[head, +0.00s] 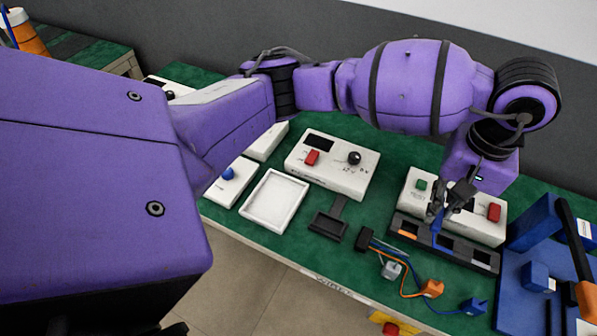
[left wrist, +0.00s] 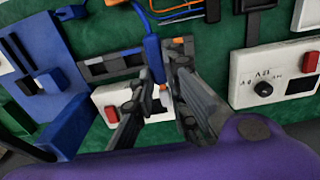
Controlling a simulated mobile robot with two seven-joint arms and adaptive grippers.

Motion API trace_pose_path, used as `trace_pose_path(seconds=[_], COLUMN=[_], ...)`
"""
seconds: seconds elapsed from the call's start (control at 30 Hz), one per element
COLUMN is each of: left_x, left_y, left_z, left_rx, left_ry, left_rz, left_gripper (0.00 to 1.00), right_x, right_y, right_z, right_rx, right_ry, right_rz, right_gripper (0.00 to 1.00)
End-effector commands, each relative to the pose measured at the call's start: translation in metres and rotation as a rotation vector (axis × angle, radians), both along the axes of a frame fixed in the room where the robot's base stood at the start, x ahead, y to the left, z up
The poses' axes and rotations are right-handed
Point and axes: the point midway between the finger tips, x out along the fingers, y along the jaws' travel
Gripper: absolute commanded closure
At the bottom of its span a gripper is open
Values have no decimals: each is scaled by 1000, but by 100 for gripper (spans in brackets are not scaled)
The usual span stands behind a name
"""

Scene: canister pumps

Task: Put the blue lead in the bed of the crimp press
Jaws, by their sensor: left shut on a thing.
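My left gripper (head: 447,207) is shut on a slim blue lead (head: 437,236) and holds it upright over the black slotted rack (head: 480,256). The lead's lower end is at the rack; I cannot tell whether it is still inside a slot. In the left wrist view the lead (left wrist: 153,58) runs away from the fingertips (left wrist: 155,98) across the rack. The blue crimp press (head: 516,287), with a black and orange handle, stands to the right of the gripper, apart from it. It also shows at the left of the left wrist view (left wrist: 42,80). My right gripper is out of view.
A white box with green and red buttons (head: 415,199) stands behind the rack. Wires with grey, orange (head: 432,288) and blue (head: 474,307) plugs lie at the front edge. A white tray (head: 247,208) and a control box (head: 335,178) are left.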

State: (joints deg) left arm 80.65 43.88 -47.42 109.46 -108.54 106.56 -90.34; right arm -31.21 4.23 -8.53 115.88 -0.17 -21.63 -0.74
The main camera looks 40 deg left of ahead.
Motion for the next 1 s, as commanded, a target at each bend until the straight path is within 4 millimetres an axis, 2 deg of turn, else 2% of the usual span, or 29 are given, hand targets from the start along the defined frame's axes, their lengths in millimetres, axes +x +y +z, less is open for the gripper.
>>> trace_pose_path(seconds=[0.07,0.17,0.43,0.5,0.7,1.0], left_x=[5,12,35,38,47,52], left_y=[5,23,86,95,116,129], left_z=[1,-5,-35,-51,-79,-99], left_rx=[2,4,3,1,1,1], left_ry=[-3,-4,-3,-1,-3,-3], left_rz=[9,15,14,11,7,6], left_gripper=[100,100,100,100,100,100], right_x=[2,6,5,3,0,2], right_y=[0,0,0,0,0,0], right_z=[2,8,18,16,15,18], right_rx=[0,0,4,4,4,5], right_ry=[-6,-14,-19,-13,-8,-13], right_rz=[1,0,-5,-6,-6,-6], right_gripper=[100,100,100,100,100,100])
